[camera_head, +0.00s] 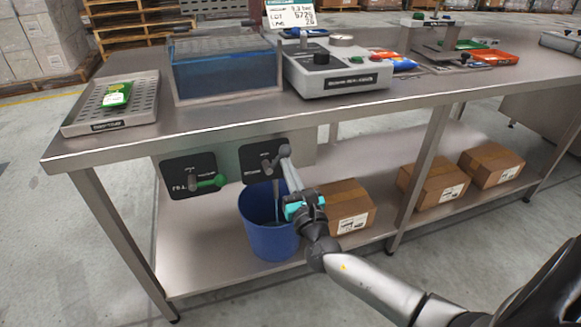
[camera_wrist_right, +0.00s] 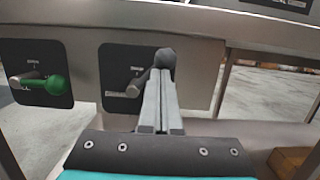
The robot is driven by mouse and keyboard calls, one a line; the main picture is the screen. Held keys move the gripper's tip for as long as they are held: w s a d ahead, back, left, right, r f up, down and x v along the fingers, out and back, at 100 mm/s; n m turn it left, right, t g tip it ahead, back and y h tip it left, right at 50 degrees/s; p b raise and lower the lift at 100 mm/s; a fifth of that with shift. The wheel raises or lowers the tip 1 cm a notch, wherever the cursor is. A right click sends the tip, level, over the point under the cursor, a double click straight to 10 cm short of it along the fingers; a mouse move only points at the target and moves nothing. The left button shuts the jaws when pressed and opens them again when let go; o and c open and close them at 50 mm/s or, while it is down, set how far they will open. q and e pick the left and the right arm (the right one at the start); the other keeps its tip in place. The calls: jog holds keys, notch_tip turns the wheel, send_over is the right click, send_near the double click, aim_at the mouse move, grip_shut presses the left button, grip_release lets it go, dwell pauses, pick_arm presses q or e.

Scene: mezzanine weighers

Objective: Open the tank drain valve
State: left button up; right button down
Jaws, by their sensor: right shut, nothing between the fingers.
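The drain valve's black panel (camera_head: 257,170) is on the front below the tabletop, under the tank (camera_head: 226,70) of blue liquid. It also shows in the wrist view (camera_wrist_right: 113,56). Its dark grey lever (camera_wrist_right: 140,84) slants up and right to a rounded knob (camera_wrist_right: 166,58). My right gripper (camera_head: 286,152) points at it with its fingers together. In the wrist view its fingertips (camera_wrist_right: 160,78) are at the knob, overlapping it; exact contact is unclear. A thin pale streak, like liquid, runs down into the blue bucket (camera_head: 268,241). My left gripper is not in view.
A second valve with a green handle (camera_head: 212,183) sits on a black plate just left. Cardboard boxes (camera_head: 347,205) stand on the lower shelf. A table leg (camera_head: 425,170) stands right of my gripper. A scale (camera_head: 335,75) and a perforated tray (camera_head: 142,112) are on top.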

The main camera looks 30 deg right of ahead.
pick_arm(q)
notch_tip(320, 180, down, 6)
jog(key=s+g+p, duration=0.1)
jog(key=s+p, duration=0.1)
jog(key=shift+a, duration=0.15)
pick_arm(e)
jog(key=n, duration=0.2)
jog(key=a+r+n+y, duration=0.1)
jog(key=n, duration=0.3)
jog(key=shift+w+a+r+y, duration=0.2)
jog(key=shift+w+r+y, duration=0.05)
jog(key=shift+r+y, duration=0.15)
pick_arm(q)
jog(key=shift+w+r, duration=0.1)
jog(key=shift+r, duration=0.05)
pick_arm(e)
jog(key=shift+f, duration=0.15)
